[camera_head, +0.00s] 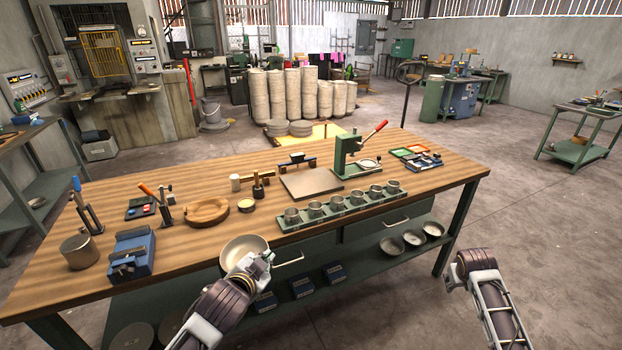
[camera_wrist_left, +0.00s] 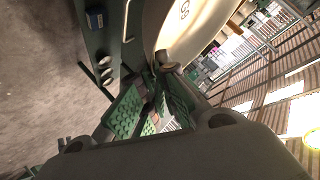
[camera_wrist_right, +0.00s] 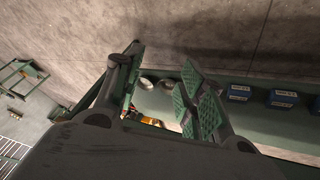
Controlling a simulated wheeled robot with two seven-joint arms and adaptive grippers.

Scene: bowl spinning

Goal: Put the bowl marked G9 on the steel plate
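The bowl (camera_head: 243,250) is cream-coloured and hangs at the front edge of the workbench. In the left wrist view its outer wall (camera_wrist_left: 195,35) carries a mark that reads G9. My left gripper (camera_head: 262,258) has its fingers at the bowl's rim and appears shut on it; the exact contact is partly hidden. A flat grey-brown square plate (camera_head: 312,183), seemingly the steel plate, lies bare on the middle of the workbench, beyond the bowl and to its right. My right gripper (camera_head: 462,265) is off the bench's right front side; its fingers (camera_wrist_right: 160,85) are apart and empty.
On the workbench (camera_head: 170,265), a green rack (camera_head: 340,212) of metal cups stands in front of the plate. Three bowls (camera_head: 413,239) sit on the lower shelf.

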